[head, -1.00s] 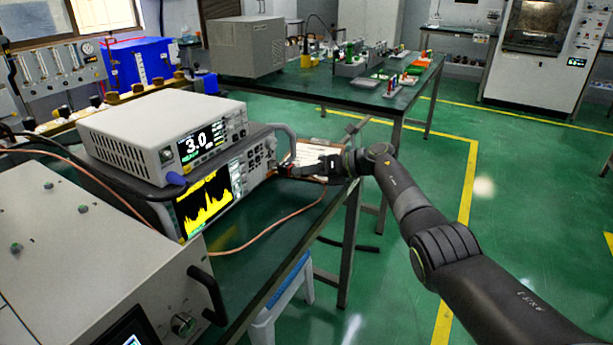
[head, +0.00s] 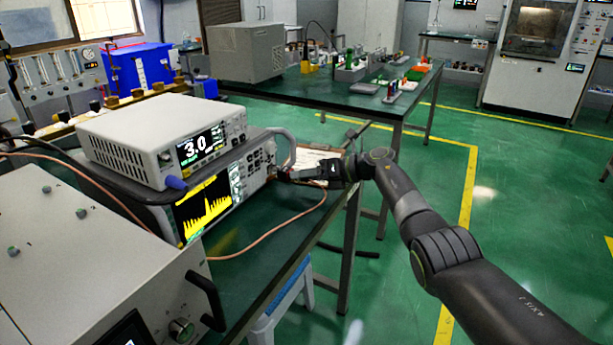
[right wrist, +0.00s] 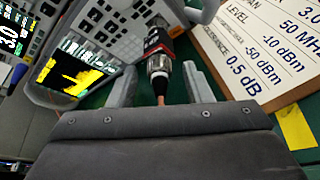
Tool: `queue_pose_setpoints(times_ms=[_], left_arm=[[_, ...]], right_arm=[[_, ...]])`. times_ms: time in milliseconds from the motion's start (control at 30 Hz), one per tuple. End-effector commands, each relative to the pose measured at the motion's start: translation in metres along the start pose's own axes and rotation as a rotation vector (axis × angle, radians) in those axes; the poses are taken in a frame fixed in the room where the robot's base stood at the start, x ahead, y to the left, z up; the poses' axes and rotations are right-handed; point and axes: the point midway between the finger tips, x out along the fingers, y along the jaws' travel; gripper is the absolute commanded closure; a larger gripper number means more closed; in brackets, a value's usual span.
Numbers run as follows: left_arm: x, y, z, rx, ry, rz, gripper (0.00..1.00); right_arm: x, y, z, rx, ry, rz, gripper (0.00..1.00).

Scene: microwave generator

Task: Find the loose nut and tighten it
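A silver connector nut (right wrist: 160,64) sits on the front of the analyzer (right wrist: 110,32), with a red-and-black part above it and a copper cable (right wrist: 161,99) running down from it. My right gripper (right wrist: 160,82) is open, with one finger on each side of the nut and a gap visible on both sides. In the head view, my right gripper (head: 290,174) is at the analyzer's right front edge, where the nut is too small to make out. My left gripper is not in view.
A board with printed values (right wrist: 262,40) lies close to the right finger. A power unit reading 3.0 (head: 165,140) stands on the analyzer. The copper cable (head: 290,232) loops over the green bench. A grey box with a handle (head: 100,255) stands nearer.

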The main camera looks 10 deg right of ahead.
Motion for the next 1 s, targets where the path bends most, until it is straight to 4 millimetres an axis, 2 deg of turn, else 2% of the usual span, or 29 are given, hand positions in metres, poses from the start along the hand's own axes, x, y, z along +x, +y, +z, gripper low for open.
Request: queue_pose_setpoints(times_ms=[200,333,467,700,1000], left_arm=[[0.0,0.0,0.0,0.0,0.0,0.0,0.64],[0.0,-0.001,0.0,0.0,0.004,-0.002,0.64],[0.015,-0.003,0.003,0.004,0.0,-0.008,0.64],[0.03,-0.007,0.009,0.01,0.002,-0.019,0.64],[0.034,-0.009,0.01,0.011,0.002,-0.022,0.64]], right_arm=[[-0.001,0.0,0.0,0.0,0.0,0.0,0.55],[-0.008,0.0,0.001,0.0,-0.002,-0.001,0.55],[-0.023,0.0,0.001,-0.001,-0.002,-0.002,0.55],[-0.071,-0.001,0.001,-0.002,-0.002,-0.004,0.55],[-0.141,-0.001,0.0,-0.002,0.0,-0.004,0.55]])
